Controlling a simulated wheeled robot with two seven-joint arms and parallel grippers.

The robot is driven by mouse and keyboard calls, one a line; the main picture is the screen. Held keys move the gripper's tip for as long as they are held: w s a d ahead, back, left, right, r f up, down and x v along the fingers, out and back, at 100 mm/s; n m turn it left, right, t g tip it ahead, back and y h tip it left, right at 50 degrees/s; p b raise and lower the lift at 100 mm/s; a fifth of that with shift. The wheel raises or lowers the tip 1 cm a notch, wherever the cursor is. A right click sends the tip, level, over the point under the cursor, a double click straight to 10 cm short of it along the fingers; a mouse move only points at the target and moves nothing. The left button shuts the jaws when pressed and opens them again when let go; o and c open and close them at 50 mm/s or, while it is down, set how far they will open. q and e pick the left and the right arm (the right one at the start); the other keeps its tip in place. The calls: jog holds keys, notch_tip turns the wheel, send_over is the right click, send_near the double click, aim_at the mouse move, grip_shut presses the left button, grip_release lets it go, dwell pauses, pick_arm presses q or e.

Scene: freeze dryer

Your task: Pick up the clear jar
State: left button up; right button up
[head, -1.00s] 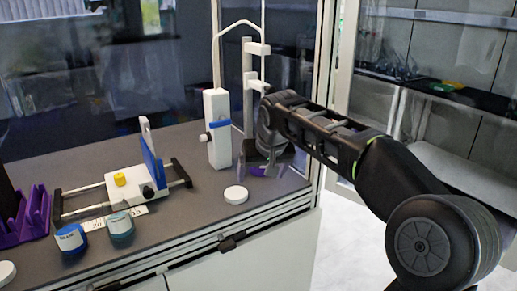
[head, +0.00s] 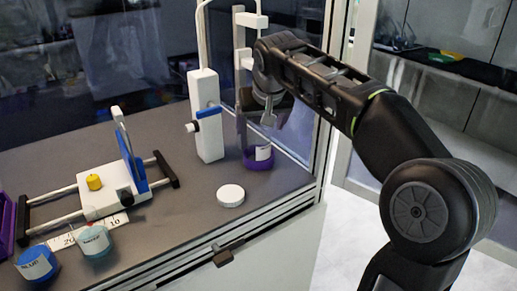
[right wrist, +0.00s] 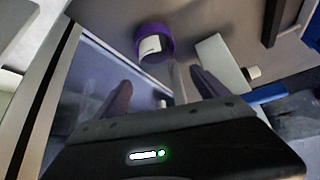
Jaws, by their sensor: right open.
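The clear jar (head: 258,153) has a purple base and a white label. It stands upright on the dark bench near the right end, beside the white post. In the right wrist view, the jar (right wrist: 153,44) shows its purple base and label ahead of the fingers. My right gripper (head: 272,113) is above the jar, pointing down, with its fingers apart. In the wrist view its two fingers (right wrist: 162,90) are spread, with nothing held between them. Whether the fingertips touch the jar's top cannot be told. My left gripper is not in view.
A white lid (head: 230,195) lies on the bench in front of the jar. A white post with a blue lever (head: 206,125) stands close left. A white slider device (head: 105,190) and two small labelled jars (head: 96,241) are farther left. A glass wall stands behind.

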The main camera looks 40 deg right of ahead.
aim_at(259, 138)
jog(key=shift+x, duration=1.25)
jog(key=shift+s+p+x, duration=0.2)
jog(key=shift+p+x, duration=0.3)
jog(key=shift+x, duration=2.15)
jog(key=shift+s+d, duration=0.1)
jog(key=shift+d, duration=0.05)
jog(key=shift+c, duration=0.5)
jog(key=c, duration=1.5)
jog(key=shift+o, duration=0.2)
jog(key=shift+r, duration=0.15)
